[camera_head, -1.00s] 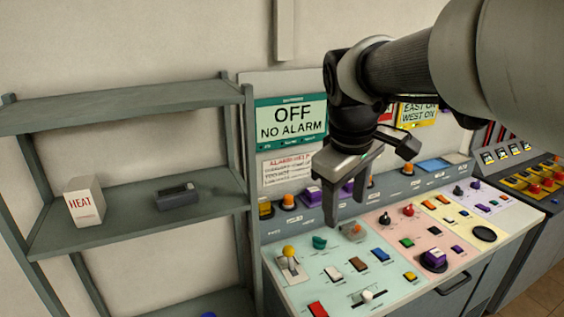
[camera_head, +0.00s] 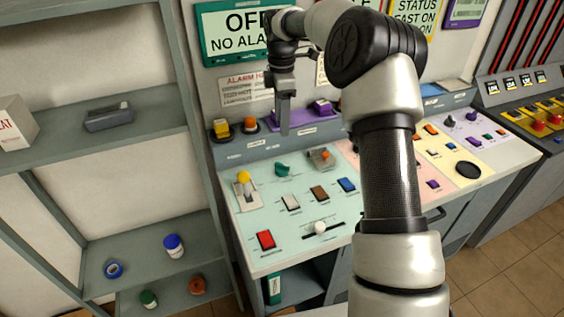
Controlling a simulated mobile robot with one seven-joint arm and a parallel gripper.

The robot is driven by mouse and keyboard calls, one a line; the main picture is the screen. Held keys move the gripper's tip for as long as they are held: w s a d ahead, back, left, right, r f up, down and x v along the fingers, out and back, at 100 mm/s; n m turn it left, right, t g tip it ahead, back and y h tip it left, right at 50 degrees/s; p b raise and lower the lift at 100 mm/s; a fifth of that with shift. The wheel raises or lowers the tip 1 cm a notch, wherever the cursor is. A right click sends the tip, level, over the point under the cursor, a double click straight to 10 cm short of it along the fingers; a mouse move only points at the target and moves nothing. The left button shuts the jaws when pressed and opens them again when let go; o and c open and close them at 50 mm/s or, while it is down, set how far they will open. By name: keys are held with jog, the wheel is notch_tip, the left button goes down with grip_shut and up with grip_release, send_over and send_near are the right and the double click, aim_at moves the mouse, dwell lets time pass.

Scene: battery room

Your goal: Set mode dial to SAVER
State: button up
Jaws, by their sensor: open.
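The sloped control panel (camera_head: 255,258) carries several controls on a pale green left section. A teal knob (camera_head: 282,169) sits near its back, and a grey rotary control with an orange part (camera_head: 321,156) is to its right. The small labels are too blurred to read, so I cannot tell which one is the mode dial or where SAVER is. My gripper (camera_head: 284,128) points down above the back of the panel, behind the teal knob in the picture. It is seen edge-on, open and empty, apart from both knobs.
A yellow-topped lever (camera_head: 243,178), a red switch (camera_head: 265,240), a white slider knob (camera_head: 320,227) and a blue switch (camera_head: 346,185) surround the knobs. My arm hides part of the pink section. A grey shelf (camera_head: 70,140) stands left.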

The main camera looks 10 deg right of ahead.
aim_at(282, 164)
notch_tip(282, 164, down, 17)
jog(key=shift+f, duration=0.15)
dwell(0.4)
jog(key=c, duration=1)
